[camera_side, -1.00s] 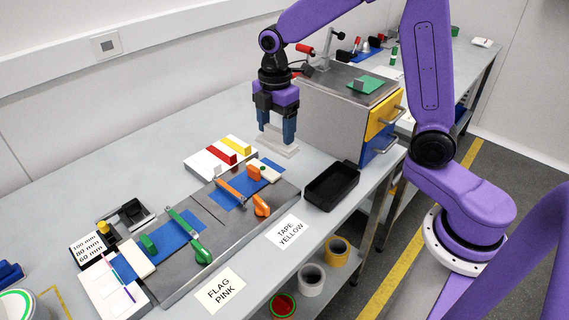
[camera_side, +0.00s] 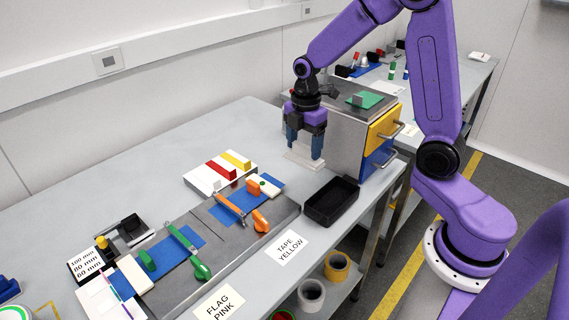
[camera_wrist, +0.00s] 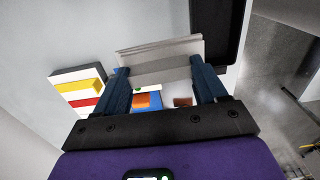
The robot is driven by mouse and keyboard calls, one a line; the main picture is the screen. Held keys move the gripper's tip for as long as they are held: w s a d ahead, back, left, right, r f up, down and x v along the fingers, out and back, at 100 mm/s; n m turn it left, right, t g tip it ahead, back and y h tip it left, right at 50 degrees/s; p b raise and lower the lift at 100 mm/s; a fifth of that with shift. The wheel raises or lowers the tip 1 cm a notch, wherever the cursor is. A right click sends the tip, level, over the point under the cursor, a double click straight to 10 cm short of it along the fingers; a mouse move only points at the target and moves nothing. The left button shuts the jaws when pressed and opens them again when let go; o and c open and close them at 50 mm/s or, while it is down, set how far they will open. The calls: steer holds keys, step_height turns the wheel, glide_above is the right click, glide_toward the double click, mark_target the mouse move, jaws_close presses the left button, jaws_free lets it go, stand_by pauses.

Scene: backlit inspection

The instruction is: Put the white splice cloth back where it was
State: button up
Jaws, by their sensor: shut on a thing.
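My gripper (camera_side: 304,158) is shut on the white splice cloth (camera_side: 302,162), a pale flat piece that spans the gap between the fingers in the wrist view (camera_wrist: 162,66). It hangs fingers down in front of the grey cabinet and behind the black tray. The cloth is low over the bench; whether it touches the top cannot be told. The white rack (camera_side: 204,180) with a red bar (camera_side: 219,172) and a yellow bar (camera_side: 236,160) lies left of the gripper. The wrist view shows this rack (camera_wrist: 66,78) at the left.
The black tray (camera_side: 318,213) stands at the bench's front edge. The grey cabinet (camera_side: 335,140) with yellow and blue drawers stands close on the right. The dark splicing board (camera_side: 208,216) with green and orange handles lies in front. Bare bench lies behind the rack.

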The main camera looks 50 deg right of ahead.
steer(key=w+f, duration=0.6)
steer(key=shift+w+d+f, duration=0.2)
steer(key=shift+w, duration=0.15)
steer(key=shift+w+f, duration=0.15)
steer(key=shift+f, duration=1.55)
steer(key=shift+f, duration=0.2)
steer(key=o, duration=1)
steer(key=shift+r, duration=0.15)
step_height(320, 180, up, 12)
steer(key=shift+r, duration=0.1)
